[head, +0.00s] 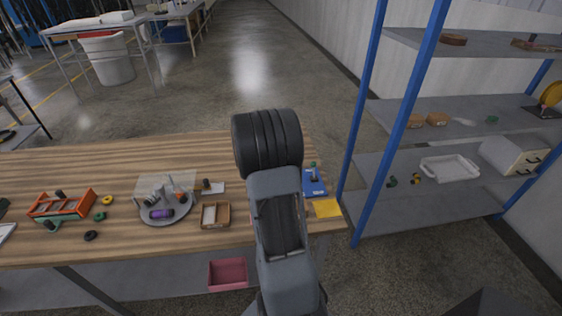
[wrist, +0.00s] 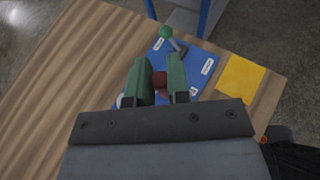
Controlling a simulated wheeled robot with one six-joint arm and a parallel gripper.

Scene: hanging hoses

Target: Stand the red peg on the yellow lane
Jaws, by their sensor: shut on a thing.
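In the wrist view my gripper (wrist: 160,66) has its two green fingers shut on the red peg (wrist: 159,81). Only the peg's dark red top shows between the fingers; its lower part is hidden. The gripper is over the blue board (wrist: 190,68). A flat yellow patch (wrist: 240,78) lies to the right of the gripper, beside the board, and is bare. The yellow patch also shows in the head view (head: 327,208) at the table's right end. There my arm hides the gripper and peg.
A green-knobbed upright (wrist: 167,33) stands at the board's far side. In the head view a wooden tray (head: 216,215), a round grey tray (head: 163,213) with items and an orange rack (head: 60,205) are to the left. A blue-posted shelf (head: 400,110) stands close on the right.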

